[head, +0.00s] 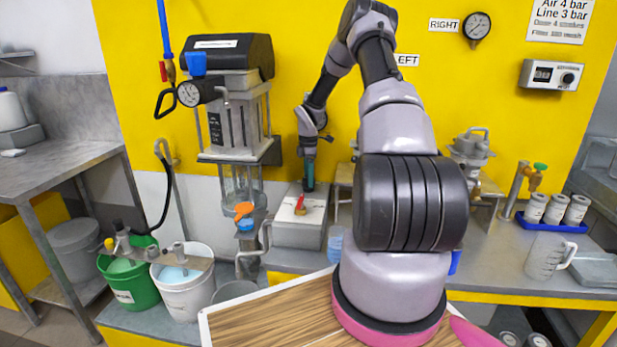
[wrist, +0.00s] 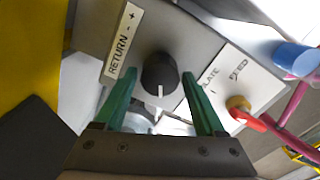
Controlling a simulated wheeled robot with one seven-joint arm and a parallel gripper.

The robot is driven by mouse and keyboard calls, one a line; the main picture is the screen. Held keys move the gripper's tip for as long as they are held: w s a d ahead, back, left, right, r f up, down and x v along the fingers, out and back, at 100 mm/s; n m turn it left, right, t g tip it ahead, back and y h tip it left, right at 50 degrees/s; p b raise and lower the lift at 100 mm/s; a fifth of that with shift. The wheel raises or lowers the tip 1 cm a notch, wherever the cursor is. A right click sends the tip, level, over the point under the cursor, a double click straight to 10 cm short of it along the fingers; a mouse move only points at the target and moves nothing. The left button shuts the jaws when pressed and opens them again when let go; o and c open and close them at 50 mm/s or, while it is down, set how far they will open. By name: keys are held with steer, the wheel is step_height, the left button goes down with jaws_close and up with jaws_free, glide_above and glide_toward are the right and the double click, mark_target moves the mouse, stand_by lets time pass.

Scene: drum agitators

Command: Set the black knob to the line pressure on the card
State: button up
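The black knob (wrist: 160,73) sits on a grey box face beside a "RETURN - +" label in the wrist view. Its white pointer mark points toward the bottom of that picture. My gripper (wrist: 158,76) is open, with one green finger on each side of the knob and a visible gap to it. In the head view my gripper (head: 309,176) points down over the grey box (head: 298,234) with a red lever; the knob cannot be made out there. The card (head: 560,20) on the yellow wall reads "Air 4 bar" and "Line 3 bar".
A gauge (head: 477,26) hangs beside the "RIGHT" label. The "LEFT" label (head: 405,60) is partly covered by my arm, and no gauge shows there. A pump (head: 236,120) stands left of my gripper.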

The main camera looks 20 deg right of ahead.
steer(key=c, duration=0.9)
steer(key=shift+m, duration=0.3)
steer(key=m, duration=1.1)
steer(key=shift+m, duration=0.3)
steer(key=m, duration=1.1)
steer(key=shift+m, duration=0.4)
